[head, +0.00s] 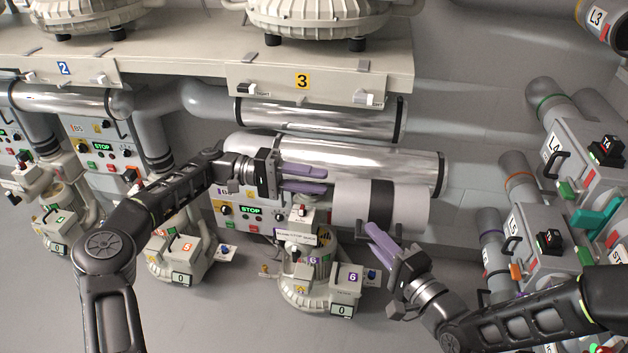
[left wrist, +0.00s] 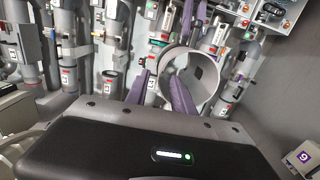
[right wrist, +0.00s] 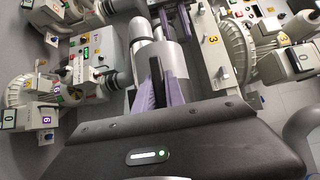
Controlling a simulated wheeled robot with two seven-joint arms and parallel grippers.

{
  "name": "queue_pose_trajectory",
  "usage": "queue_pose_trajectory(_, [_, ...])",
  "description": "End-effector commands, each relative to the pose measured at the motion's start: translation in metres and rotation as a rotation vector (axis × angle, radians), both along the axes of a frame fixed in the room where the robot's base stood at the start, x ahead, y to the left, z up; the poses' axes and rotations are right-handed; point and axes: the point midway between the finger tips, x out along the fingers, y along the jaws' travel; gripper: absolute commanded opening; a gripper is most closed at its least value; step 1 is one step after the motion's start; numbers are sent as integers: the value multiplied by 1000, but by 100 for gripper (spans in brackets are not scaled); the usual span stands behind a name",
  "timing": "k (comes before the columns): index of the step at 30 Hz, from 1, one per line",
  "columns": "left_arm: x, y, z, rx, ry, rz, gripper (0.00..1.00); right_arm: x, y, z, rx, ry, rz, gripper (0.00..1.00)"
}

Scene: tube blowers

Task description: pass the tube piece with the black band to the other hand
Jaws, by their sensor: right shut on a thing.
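The tube piece (head: 350,207) is a short light-grey cylinder with a black band (head: 382,206) around its middle. It lies roughly level in the air in the head view. My right gripper (head: 379,238) is shut on it from below, near the band. The tube also fills the space ahead of the fingers in the right wrist view (right wrist: 176,60). My left gripper (head: 326,181) is open, its purple fingers pointing at the tube's left end. In the left wrist view the tube's round open end (left wrist: 207,66) is just ahead of these fingers; I cannot tell whether they touch it.
Behind the tube are shiny horizontal pipes (head: 400,166) under a shelf marked 3 (head: 322,82). Below stands a blower marked 6 (head: 310,288). Grey units with pipes (head: 560,150) crowd the right side. Open floor (head: 235,310) shows between the blowers.

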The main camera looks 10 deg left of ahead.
Motion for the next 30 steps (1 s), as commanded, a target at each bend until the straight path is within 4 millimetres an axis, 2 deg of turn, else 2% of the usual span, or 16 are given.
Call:
queue_pose_trajectory(5, [0, -3, 0, 1, 1, -1, 29, 0, 0, 1, 0, -4, 0, 0])
queue_pose_trajectory(11, [-1, -20, 0, 1, 1, -3, 29, 0, 0, 1, 0, -4, 0, 0])
queue_pose_trajectory(24, [-5, -97, -1, 1, 1, -3, 29, 0, 0, 1, 0, -4, 0, 0])
queue_pose_trajectory(30, [-6, -117, -1, 2, 2, 0, 29, 0, 0, 1, 0, -4, 1, 0])
